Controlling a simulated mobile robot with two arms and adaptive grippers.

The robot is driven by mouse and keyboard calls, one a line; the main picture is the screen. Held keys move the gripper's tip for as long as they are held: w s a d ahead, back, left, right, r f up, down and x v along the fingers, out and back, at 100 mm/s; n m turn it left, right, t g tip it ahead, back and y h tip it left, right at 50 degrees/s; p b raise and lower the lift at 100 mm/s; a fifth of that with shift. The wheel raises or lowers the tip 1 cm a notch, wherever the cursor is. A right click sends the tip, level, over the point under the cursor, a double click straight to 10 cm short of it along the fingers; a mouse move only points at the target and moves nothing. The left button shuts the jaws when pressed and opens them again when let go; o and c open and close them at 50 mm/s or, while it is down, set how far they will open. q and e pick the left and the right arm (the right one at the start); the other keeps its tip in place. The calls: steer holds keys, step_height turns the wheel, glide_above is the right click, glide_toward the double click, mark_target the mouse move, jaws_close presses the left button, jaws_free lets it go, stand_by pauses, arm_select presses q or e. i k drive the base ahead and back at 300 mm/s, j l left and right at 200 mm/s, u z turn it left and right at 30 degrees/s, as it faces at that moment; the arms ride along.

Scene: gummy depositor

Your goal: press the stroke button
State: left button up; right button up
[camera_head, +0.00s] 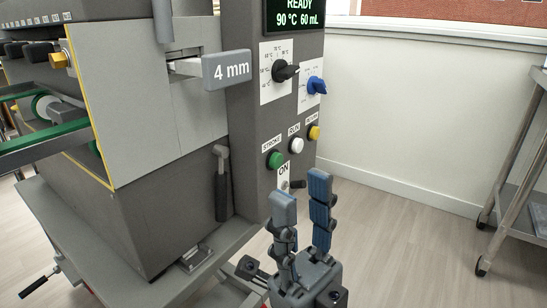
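The green button (274,160) labelled STROKE sits on the front of the dark control panel (245,120), at the left of a rising row of three buttons. My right gripper (302,192) points up from below, just below and right of the green button in the picture. Its two blue-padded fingers stand apart with nothing between them, so it is open. I see no contact between it and the button, though the depth gap is hard to judge. My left gripper is not in view.
A white button (296,145) and a yellow button (314,133) are beside the green one. An ON switch (284,186) sits below, near my fingers. Black (284,71) and blue (316,85) knobs are above. A metal cart (525,185) stands right; floor between is clear.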

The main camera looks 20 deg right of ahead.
mark_target(276, 159)
steer(key=l+u, duration=0.2)
steer(key=l, duration=0.35)
steer(key=l+u, duration=0.2)
steer(key=l, duration=0.3)
steer(key=l+u, duration=0.2)
steer(key=l, duration=0.35)
steer(key=k+l+u, duration=0.2)
steer(key=l, duration=0.3)
steer(key=l+u, duration=0.2)
steer(key=l, duration=0.3)
steer(key=k, duration=0.05)
